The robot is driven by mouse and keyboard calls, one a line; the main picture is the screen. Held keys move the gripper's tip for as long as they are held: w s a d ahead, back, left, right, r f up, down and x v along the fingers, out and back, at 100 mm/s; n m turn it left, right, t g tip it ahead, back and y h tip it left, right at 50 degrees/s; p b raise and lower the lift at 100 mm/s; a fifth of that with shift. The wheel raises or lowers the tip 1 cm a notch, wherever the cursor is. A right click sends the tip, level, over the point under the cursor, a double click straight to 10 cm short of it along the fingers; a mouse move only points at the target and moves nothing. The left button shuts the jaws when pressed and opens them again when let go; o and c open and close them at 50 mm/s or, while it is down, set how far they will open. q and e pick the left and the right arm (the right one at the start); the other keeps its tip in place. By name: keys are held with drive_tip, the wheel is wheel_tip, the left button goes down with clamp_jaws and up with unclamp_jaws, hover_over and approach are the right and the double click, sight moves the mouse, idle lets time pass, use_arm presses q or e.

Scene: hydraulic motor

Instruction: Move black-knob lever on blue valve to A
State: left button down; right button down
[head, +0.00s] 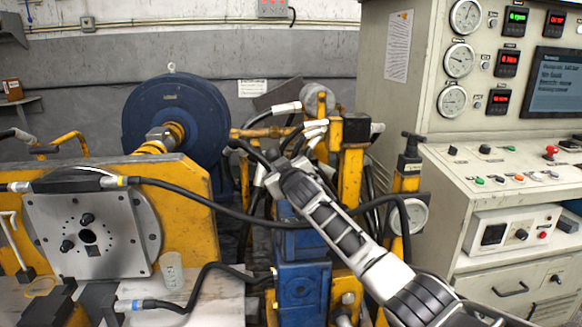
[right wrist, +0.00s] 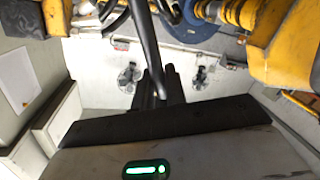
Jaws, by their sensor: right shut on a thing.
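The blue valve (head: 303,285) stands at the lower middle of the head view, partly hidden behind my right arm. My right gripper (head: 272,172) is above it, reaching up and left from the lower right. In the right wrist view, a dark rod, apparently the lever (right wrist: 146,42), runs down from the top edge to the dark fingers of my right gripper (right wrist: 160,88). The fingers are shut on its end. The black knob is hidden between them, and I cannot read a mark A. My left gripper is not in view.
Yellow pipes (head: 350,175) and black hoses (head: 215,208) crowd close around the gripper. A large blue round housing (head: 165,105) stands behind at the left. A steel plate (head: 90,235) is at the lower left, and a control console (head: 480,165) at the right.

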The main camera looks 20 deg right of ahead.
drive_tip(key=c, duration=1.5)
unclamp_jaws()
drive_tip(key=shift+a+f, duration=0.3)
drive_tip(key=shift+d+r, duration=0.1)
drive_tip(key=shift+r, duration=0.1)
drive_tip(key=s, duration=0.5)
drive_tip(key=s+r, duration=0.1)
drive_tip(key=s, duration=0.4)
drive_tip(key=s+a, duration=0.1)
drive_tip(key=s, duration=0.4)
drive_tip(key=shift+s+r, duration=0.15)
drive_tip(key=shift+s, duration=0.25)
drive_tip(key=s+a+f+g+y, duration=0.25)
drive_tip(key=s+f, duration=0.35)
drive_tip(key=f, duration=0.4)
drive_tip(key=s+a+f+g+y, duration=0.1)
drive_tip(key=s+a+f, duration=0.4)
drive_tip(key=f, duration=0.6)
drive_tip(key=s+a+f+g, duration=0.1)
drive_tip(key=s+f, duration=0.2)
drive_tip(key=s, duration=0.3)
drive_tip(key=s+f+m+g, duration=0.1)
drive_tip(key=s+f, duration=0.3)
drive_tip(key=s, duration=0.3)
drive_tip(key=s+a+f+g, duration=0.1)
drive_tip(key=s+f, duration=0.2)
drive_tip(key=s, duration=0.3)
drive_tip(key=shift+s+a+f+m+y, duration=0.2)
drive_tip(key=shift+a+f+m+y, duration=0.1)
drive_tip(key=shift+f+m+y, duration=0.1)
